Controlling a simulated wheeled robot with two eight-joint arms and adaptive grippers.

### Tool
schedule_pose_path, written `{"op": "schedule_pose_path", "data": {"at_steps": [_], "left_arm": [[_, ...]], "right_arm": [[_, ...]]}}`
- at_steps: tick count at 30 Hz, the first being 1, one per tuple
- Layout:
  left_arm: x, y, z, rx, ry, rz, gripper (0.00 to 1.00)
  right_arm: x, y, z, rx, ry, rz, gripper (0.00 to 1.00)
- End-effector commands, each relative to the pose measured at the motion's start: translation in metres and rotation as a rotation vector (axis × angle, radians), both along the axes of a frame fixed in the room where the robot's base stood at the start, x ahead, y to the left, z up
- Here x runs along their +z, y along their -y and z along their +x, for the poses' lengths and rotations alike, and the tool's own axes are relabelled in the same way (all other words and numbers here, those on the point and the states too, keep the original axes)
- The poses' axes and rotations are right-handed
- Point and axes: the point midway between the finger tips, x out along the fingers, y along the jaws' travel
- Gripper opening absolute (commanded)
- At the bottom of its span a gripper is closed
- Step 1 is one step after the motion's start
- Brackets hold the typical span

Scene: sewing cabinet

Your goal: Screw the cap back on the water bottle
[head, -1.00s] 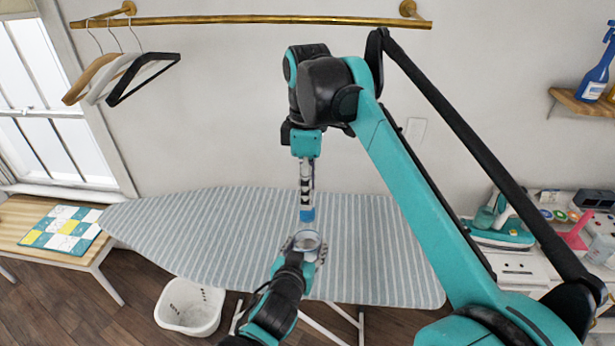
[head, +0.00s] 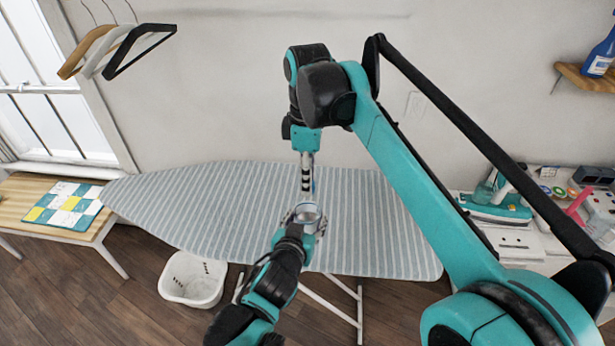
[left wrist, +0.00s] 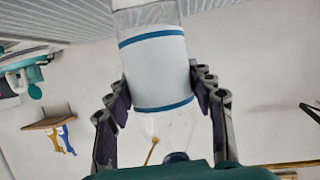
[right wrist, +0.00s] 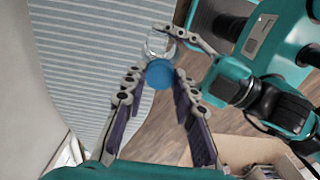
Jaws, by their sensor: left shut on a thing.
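The water bottle is clear with a white label and blue bands; it fills the middle of the left wrist view (left wrist: 158,75). My left gripper (left wrist: 163,82) is shut on its sides. In the head view the bottle (head: 306,212) is held over the ironing board. The blue cap (right wrist: 160,73) sits between the fingertips of my right gripper (right wrist: 160,82), which points down from above. The clear bottle shows just past the cap in the right wrist view. I cannot tell whether cap and neck touch; fingers partly hide the cap in the head view.
The striped ironing board (head: 215,200) spreads below both grippers. A white basket (head: 192,282) stands on the floor at left. A bench (head: 30,205) with a patchwork cloth is farther left. An iron (head: 497,207) rests on the right-hand table. Hangers (head: 140,48) hang at upper left.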

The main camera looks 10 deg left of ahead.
Motion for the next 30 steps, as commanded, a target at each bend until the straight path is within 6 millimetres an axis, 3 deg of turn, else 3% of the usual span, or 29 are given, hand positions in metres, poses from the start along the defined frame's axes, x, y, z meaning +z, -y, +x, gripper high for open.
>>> {"op": "schedule_pose_path", "data": {"at_steps": [4,7,24,26,30], "left_arm": [[0.0003,0.0001,0.0,-0.001,0.001,0.0,0.0],[0.0002,0.0001,0.0,-0.001,0.001,0.0,0.0],[0.0003,0.0002,-0.0001,-0.001,0.001,0.0,0.0],[0.0003,0.0002,-0.0001,-0.001,0.001,0.0,0.0],[0.0003,0.0002,-0.0001,-0.001,0.001,0.0,0.0]], "right_arm": [[0.0,0.0,0.0004,-0.025,0.001,0.0,0.0],[-0.0001,0.0,0.0004,-0.142,0.001,-0.002,0.0],[-0.001,-0.0001,0.0008,-1.466,-0.001,-0.023,0.0],[-0.001,0.0,0.0008,-1.561,-0.002,-0.024,0.0],[-0.001,-0.0001,0.0008,-1.56,-0.002,-0.024,0.0]]}}
